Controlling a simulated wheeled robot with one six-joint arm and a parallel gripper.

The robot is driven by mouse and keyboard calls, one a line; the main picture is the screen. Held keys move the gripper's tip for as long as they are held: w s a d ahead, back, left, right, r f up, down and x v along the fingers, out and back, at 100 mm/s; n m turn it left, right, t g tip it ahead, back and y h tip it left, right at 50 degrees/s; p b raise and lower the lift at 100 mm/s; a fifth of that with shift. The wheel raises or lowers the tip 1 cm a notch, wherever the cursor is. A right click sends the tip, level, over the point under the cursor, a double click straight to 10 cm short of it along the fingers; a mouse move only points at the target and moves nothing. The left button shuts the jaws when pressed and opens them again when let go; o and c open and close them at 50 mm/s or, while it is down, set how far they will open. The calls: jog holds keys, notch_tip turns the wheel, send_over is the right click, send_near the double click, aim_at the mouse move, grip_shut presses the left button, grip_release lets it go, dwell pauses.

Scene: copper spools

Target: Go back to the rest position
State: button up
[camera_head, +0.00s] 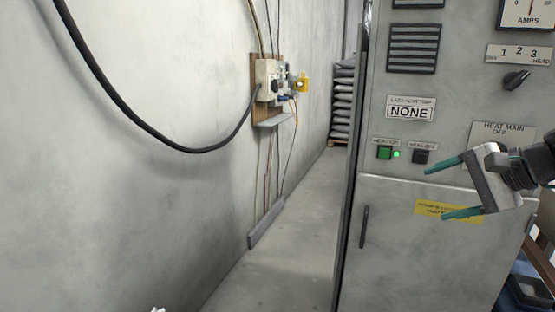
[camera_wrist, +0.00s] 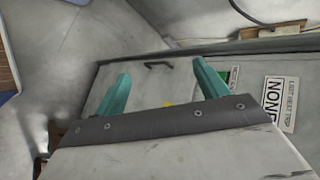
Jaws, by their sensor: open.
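My gripper (camera_head: 452,190) is at the right in the head view, in front of the grey control cabinet (camera_head: 400,260). Its two teal fingers are spread apart, with nothing between them. In the wrist view the open fingers (camera_wrist: 160,92) point toward the cabinet front (camera_wrist: 150,85), and they look apart from it. No copper spool is clearly visible.
A thick black cable (camera_head: 150,140) loops along that wall. Stacked sacks (camera_head: 342,105) stand at the back. The floor (camera_head: 290,260) between wall and cabinet is clear.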

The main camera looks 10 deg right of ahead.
jog(key=s+a+f+n+g+h, duration=0.2)
jog(key=s+a+f+n+g, duration=0.1)
jog(key=s+a+n, duration=0.3)
jog(key=s+a+f+n+g+h, duration=0.3)
jog(key=s+a+f+n+g, duration=0.1)
jog(key=s+a+n, duration=0.3)
jog(key=s+n, duration=0.1)
jog(key=s, duration=0.1)
jog(key=shift+s+a+f+g, duration=0.2)
jog(key=shift+s+g, duration=0.1)
jog(key=shift+s, duration=0.1)
dwell(0.5)
